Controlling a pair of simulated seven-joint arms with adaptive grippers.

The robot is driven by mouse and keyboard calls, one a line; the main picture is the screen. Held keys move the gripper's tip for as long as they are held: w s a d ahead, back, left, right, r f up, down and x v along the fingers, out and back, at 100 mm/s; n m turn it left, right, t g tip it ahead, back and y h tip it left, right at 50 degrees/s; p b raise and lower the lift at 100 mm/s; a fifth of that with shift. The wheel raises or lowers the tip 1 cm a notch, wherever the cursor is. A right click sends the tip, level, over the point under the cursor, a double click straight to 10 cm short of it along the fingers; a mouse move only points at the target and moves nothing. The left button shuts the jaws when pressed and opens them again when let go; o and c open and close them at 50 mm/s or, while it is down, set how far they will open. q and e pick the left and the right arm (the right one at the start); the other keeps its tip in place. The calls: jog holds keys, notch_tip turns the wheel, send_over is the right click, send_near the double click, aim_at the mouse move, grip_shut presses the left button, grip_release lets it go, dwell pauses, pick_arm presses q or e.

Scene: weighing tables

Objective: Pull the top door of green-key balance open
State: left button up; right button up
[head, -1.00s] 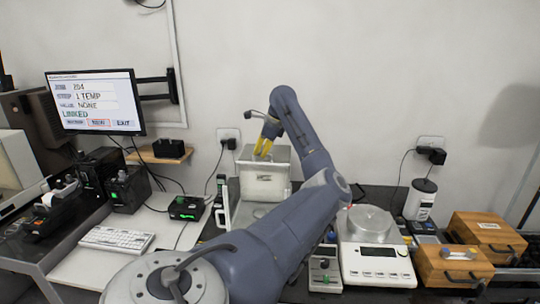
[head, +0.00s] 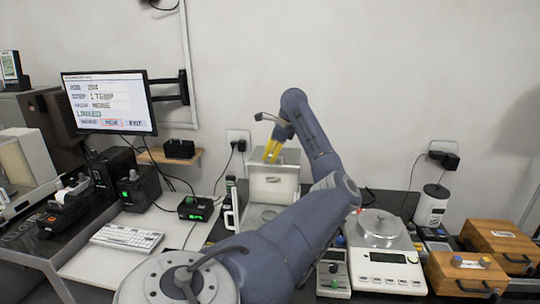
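A white boxy balance (head: 274,183) stands at the centre against the back, with its front and lower part partly hidden by my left arm. I cannot make out a green key on it. My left gripper (head: 272,151) has yellow fingers and points down at the balance's top from behind its upper edge. The fingers look close together, and I cannot tell if they touch the top door or hold anything. My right gripper is not in view.
A white scale with a round pan (head: 380,228) stands right of my arm. Wooden boxes (head: 465,275) are at the far right. A monitor (head: 108,102), a keyboard (head: 127,237) and small black devices (head: 195,208) are on the left. A white jar (head: 432,206) stands at the back right.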

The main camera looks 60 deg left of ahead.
pick_arm(q)
jog(key=v, duration=1.2)
jog(key=shift+a, duration=0.1)
